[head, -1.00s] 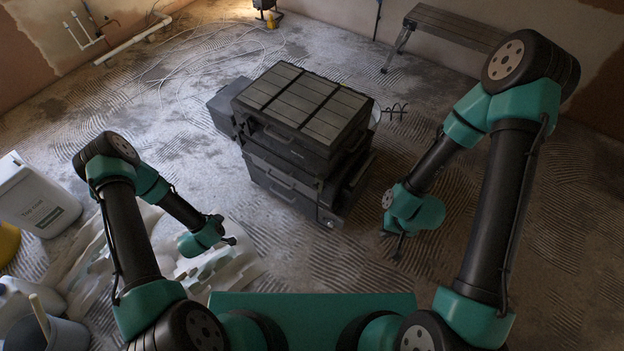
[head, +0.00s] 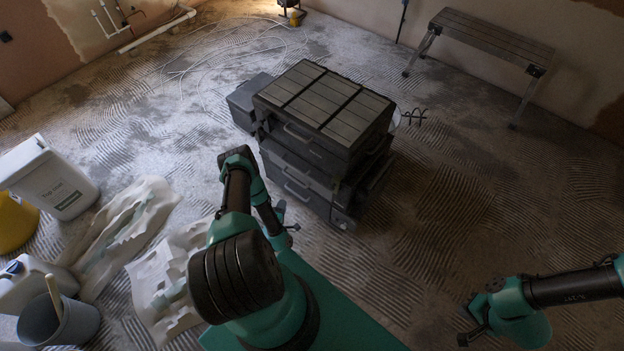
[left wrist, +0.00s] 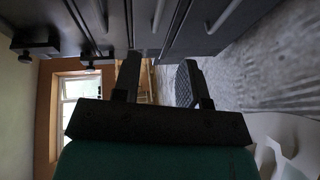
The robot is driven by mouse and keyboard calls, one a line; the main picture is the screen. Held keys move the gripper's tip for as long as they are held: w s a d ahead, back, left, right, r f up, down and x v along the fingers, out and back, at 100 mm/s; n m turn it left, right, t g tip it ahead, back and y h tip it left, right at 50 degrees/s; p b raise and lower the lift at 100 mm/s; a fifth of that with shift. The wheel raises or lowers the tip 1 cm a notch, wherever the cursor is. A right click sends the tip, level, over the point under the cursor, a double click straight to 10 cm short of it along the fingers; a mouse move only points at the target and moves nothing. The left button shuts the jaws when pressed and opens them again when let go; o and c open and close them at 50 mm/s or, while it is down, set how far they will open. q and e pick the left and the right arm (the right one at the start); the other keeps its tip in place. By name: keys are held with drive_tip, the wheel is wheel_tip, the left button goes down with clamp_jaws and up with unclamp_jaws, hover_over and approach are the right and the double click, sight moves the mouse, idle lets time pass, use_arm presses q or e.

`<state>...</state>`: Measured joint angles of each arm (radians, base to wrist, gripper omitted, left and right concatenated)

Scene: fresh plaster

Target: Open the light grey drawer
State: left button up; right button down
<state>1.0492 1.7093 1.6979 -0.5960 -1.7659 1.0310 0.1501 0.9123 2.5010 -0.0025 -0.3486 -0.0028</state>
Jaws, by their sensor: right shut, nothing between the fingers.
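A dark drawer chest (head: 318,158) with a slatted top stands on the floor at the middle of the head view. Its front has drawers with bar handles (head: 298,188); none of them looks clearly light grey in this light. My left gripper (head: 291,227) is low in front of the chest, a little apart from it. In the left wrist view, my left gripper (left wrist: 158,82) has its fingers well apart with nothing between them; drawer fronts and a handle (left wrist: 222,16) show above. My right gripper (head: 466,322) is shut and empty at the lower right, far from the chest.
A bench (head: 490,45) stands at the back wall.

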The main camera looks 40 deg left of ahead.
sight(293, 179)
use_arm(q)
drive_tip(key=shift+s, duration=0.1)
drive_tip(key=shift+a, duration=0.1)
drive_tip(key=x, duration=1.7)
drive_tip(key=shift+f, duration=0.15)
drive_tip(key=shift+c, duration=0.3)
clamp_jaws()
